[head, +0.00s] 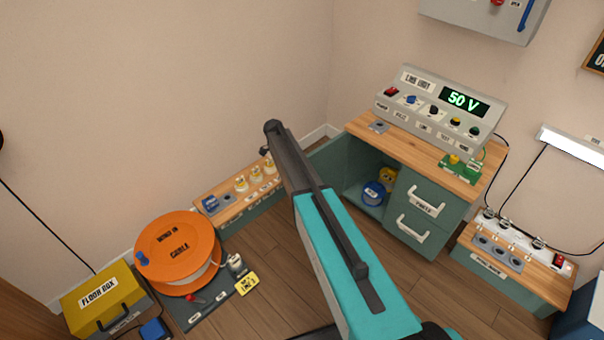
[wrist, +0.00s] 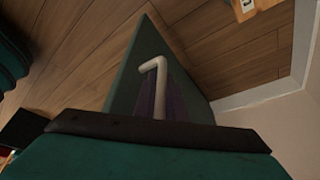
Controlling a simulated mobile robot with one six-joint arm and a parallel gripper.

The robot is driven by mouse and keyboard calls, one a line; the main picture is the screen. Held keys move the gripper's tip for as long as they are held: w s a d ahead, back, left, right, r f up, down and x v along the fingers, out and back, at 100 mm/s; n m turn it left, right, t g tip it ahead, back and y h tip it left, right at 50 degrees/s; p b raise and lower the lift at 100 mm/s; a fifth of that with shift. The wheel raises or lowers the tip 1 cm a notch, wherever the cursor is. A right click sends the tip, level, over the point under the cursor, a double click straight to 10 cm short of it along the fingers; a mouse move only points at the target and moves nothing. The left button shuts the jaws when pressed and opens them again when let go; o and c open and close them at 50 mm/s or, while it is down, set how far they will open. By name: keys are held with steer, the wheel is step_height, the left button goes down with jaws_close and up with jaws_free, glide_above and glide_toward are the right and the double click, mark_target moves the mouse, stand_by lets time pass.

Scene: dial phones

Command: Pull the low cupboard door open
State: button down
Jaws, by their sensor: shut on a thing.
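The low cupboard (head: 400,190) is a green bench unit with a wooden top. Its door (head: 328,158) stands swung open to the left, showing the inside. My arm hides part of the door in the head view. In the wrist view the green door panel (wrist: 128,75) carries a pale bar handle (wrist: 158,66). My gripper (wrist: 160,98) is shut on this handle, with its dark fingers on either side. In the head view the fingers are hidden behind my arm.
Blue (head: 374,193) and yellow (head: 388,175) items sit inside the cupboard. A low wooden-topped unit (head: 240,195) stands left of the door. An orange cable reel (head: 178,250) stands further left. Bare wooden floor (head: 280,265) lies in front, and a wall borders the wrist view's right.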

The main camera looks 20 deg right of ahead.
steer(key=shift+a, duration=0.2)
steer(key=c, duration=2.1)
jaws_free()
steer(key=shift+d, duration=0.25)
steer(key=shift+r, duration=0.1)
steer(key=p+v, duration=0.2)
steer(key=v, duration=1.1)
steer(key=shift+r, duration=0.35)
